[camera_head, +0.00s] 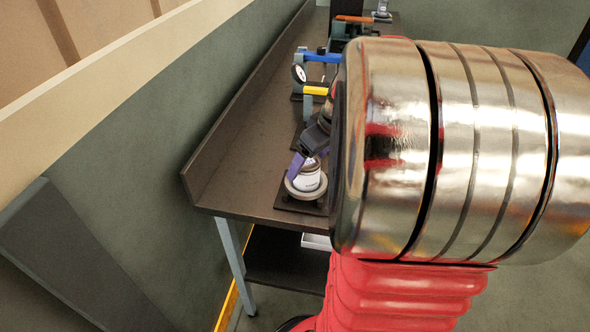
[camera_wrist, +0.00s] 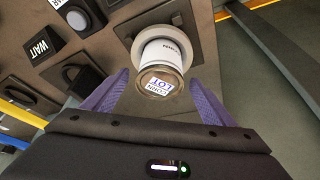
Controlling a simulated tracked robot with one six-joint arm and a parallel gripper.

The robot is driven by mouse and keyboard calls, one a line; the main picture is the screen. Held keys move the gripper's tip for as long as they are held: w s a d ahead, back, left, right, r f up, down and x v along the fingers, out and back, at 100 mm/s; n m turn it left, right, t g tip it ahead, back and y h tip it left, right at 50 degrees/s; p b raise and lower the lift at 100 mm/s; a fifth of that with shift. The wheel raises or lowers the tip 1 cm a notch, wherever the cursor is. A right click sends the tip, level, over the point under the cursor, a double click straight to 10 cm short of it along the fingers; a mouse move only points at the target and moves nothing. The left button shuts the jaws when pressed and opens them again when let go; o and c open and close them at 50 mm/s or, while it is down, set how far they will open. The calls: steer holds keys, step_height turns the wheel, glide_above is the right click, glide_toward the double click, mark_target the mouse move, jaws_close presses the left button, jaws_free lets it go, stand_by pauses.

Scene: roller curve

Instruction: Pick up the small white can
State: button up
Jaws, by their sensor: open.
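The small white can (camera_wrist: 158,53) stands on a round pale base (camera_wrist: 176,22) in the wrist view. Its tan top carries a printed label and faces the camera. In the head view the can (camera_head: 308,176) sits in a grey round holder (camera_head: 303,191) near the bench's front end. My gripper (camera_wrist: 159,78) is open, with one purple finger on each side of the can's top in the wrist view. I cannot tell whether either finger touches it. In the head view my gripper (camera_head: 306,160) is at the can, and my arm hides its right side.
The dark bench (camera_head: 247,190) has a raised edge along its left side. Behind the can stand fixtures with a yellow bar (camera_head: 315,90) and a blue bar (camera_head: 320,57). The wrist view shows a "WAIT" block (camera_wrist: 40,49) and a black padlock-like object (camera_wrist: 84,80) to the left.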

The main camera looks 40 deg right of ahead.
steer(key=shift+x, duration=0.8)
steer(key=shift+c, duration=0.4)
steer(key=shift+r, duration=0.1)
steer(key=c, duration=1.5)
steer(key=shift+r, duration=5)
steer(key=shift+s, duration=0.1)
